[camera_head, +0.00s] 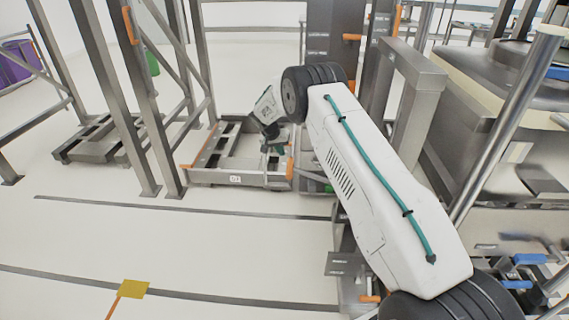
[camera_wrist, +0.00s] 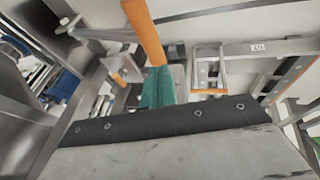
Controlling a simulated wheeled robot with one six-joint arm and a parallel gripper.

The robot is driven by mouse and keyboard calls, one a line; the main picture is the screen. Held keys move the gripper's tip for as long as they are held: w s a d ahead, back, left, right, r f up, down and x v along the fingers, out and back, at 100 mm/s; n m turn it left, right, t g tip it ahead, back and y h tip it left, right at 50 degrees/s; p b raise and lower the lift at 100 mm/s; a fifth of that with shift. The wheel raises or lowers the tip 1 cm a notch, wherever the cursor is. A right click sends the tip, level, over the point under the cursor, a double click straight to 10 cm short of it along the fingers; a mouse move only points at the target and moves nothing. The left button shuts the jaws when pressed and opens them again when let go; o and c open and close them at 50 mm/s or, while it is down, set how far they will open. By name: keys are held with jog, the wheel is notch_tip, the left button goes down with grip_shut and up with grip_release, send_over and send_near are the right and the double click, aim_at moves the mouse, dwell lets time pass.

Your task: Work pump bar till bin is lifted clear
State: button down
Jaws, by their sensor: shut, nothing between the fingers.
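My gripper (camera_head: 272,149) is at the end of my white arm, low over a steel floor frame, in the head view. In the wrist view its teal fingers (camera_wrist: 157,88) are together, with nothing seen between them. An orange grip, likely the pump bar (camera_wrist: 145,32), runs from the top edge down to the fingertips in the wrist view. I cannot tell whether it touches them. A large steel body with a cream band, possibly the bin (camera_head: 455,68), stands at the right in the head view. Its underside is partly hidden, so its height is unclear.
The steel floor frame (camera_head: 230,178) has orange edges and stands beside upright posts (camera_head: 150,120). A second low frame (camera_head: 92,142) stands at the left.

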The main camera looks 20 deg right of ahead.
aim_at(290, 165)
jog(key=s+d+r+t+y, duration=0.1)
jog(key=s+d+r+y, duration=0.2)
jog(key=s+r, duration=0.2)
notch_tip(290, 165, up, 4)
jog(key=shift+s+d+f+n+t+y, duration=0.1)
jog(key=shift+s+d+n+t+y, duration=0.2)
jog(key=shift+s+t+y, duration=0.1)
jog(key=x, duration=0.9)
jog(key=a+x, duration=0.1)
jog(key=x, duration=0.3)
jog(key=shift+s+f, duration=0.25)
jog(key=shift+f, duration=0.3)
